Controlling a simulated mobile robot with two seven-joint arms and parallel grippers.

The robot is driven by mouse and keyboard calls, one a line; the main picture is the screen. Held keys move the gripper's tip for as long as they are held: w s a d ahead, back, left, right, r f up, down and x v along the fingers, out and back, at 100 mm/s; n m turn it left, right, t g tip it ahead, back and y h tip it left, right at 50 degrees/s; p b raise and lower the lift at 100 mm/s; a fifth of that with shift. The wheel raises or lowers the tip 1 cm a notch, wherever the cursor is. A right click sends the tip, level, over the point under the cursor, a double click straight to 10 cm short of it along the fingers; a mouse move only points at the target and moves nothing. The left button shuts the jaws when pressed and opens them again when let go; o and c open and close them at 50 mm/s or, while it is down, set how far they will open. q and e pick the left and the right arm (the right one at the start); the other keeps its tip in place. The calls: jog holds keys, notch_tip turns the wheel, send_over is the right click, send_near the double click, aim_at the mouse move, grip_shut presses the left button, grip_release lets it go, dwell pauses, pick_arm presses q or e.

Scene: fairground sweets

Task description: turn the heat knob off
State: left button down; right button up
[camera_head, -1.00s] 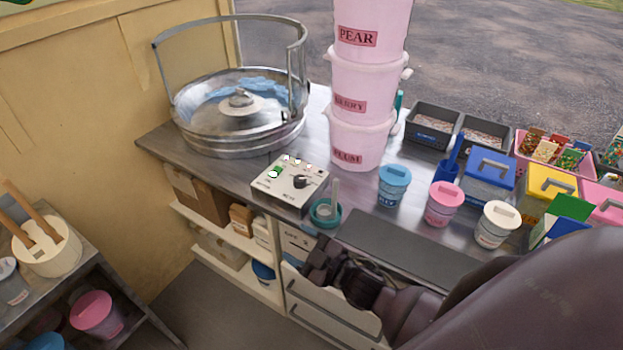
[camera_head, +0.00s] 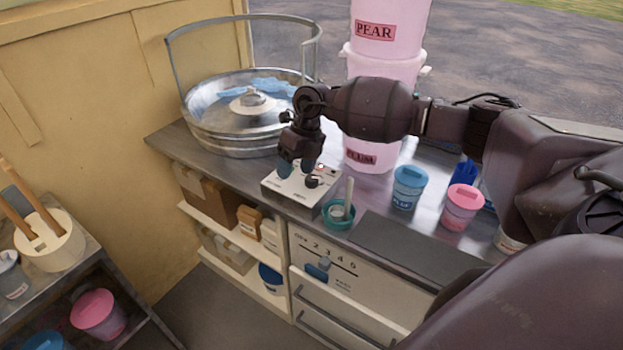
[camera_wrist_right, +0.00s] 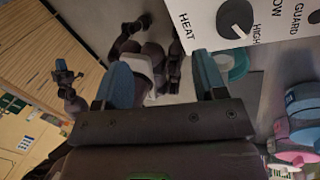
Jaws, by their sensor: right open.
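The white control box (camera_head: 290,193) sits at the front edge of the metal counter. Its black heat knob (camera_head: 312,181) shows just right of my right gripper (camera_head: 297,170). That gripper is open and points down over the box, its blue fingertips covering part of the panel. In the right wrist view the knob (camera_wrist_right: 235,16) is at the top, with HEAT, HIGH and GUARD printed around it; its pale mark lies on the HIGH side. The open right gripper (camera_wrist_right: 160,82) has nothing between its fingertips and is apart from the knob. My left gripper is not seen.
A teal cup (camera_head: 338,216) with a pale handle stands close right of the box. The round metal machine (camera_head: 240,145) stands behind it and pink tubs (camera_head: 372,155) to the right. A dark mat (camera_head: 410,245) lies flat along the front edge.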

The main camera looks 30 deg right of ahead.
aim_at(312, 178)
jog(key=w+d+r+h, duration=0.2)
jog(key=d+r+h, duration=0.1)
jog(key=d, duration=0.4)
jog(key=f, duration=0.6)
jog(key=a+f, duration=0.1)
jog(key=f, duration=0.3)
jog(key=shift+s+a, duration=0.1)
jog(key=c, duration=0.9)
jog(key=shift+c, duration=0.2)
